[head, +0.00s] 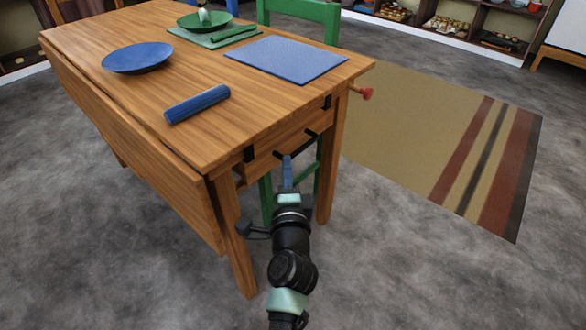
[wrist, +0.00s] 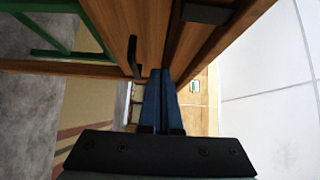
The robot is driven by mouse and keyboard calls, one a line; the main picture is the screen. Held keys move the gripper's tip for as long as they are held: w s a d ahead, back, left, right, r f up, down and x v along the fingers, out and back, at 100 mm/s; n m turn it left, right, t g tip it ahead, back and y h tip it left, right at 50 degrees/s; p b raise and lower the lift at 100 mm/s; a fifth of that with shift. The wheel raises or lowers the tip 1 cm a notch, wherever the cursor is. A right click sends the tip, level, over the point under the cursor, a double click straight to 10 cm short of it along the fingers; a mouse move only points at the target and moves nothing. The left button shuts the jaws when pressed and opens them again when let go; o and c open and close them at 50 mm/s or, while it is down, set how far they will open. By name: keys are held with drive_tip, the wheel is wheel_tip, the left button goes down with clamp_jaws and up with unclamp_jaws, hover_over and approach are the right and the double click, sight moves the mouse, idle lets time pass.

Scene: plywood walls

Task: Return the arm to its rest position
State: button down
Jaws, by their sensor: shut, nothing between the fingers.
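My gripper (head: 286,160) is in front of the near end of the wooden table (head: 140,45), at the height of the drawer with dark handles. In the wrist view my gripper (wrist: 160,75) shows two blue fingers side by side, shut with nothing between them. I cannot tell whether the fingertips touch the wood. My arm stretches up from the bottom of the head view toward the table end.
On the table are a blue plate (head: 137,58), a blue cylinder (head: 197,104), a blue mat (head: 286,59) and a green plate (head: 204,21). A green chair (head: 300,12) stands behind. A striped rug (head: 420,130) lies right. Grey floor around my arm is clear.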

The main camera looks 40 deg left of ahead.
drive_tip(key=v, duration=0.5)
drive_tip(key=shift+s+d, duration=0.2)
drive_tip(key=shift+d, duration=0.15)
drive_tip(key=w+d+r+n+t+h, duration=0.1)
drive_tip(key=d+r+n+t, duration=0.3)
drive_tip(key=r, duration=0.6)
drive_tip(key=w+d+r+n+t, duration=0.1)
drive_tip(key=w+d+r, duration=0.1)
drive_tip(key=d+r, duration=0.5)
drive_tip(key=w+d+r+n+t+h, duration=0.1)
drive_tip(key=d+r+n+t, duration=0.15)
drive_tip(key=r, duration=0.95)
drive_tip(key=s+d+r+n+t+h+p, duration=0.1)
drive_tip(key=s+d+r+t+h, duration=0.2)
drive_tip(key=s+d+r+h, duration=0.45)
drive_tip(key=s+d+r+n+t+h+p, duration=0.1)
drive_tip(key=s+d+r+t+h+p, duration=0.2)
drive_tip(key=d+r, duration=0.9)
drive_tip(key=a+r+p, duration=0.2)
drive_tip(key=r+p, duration=1.5)
drive_tip(key=r, duration=0.1)
drive_tip(key=a+r+p, duration=0.2)
drive_tip(key=r+p, duration=1.5)
drive_tip(key=r, duration=0.2)
drive_tip(key=shift+s+r+t, duration=0.2)
drive_tip(key=shift+r+t, duration=0.15)
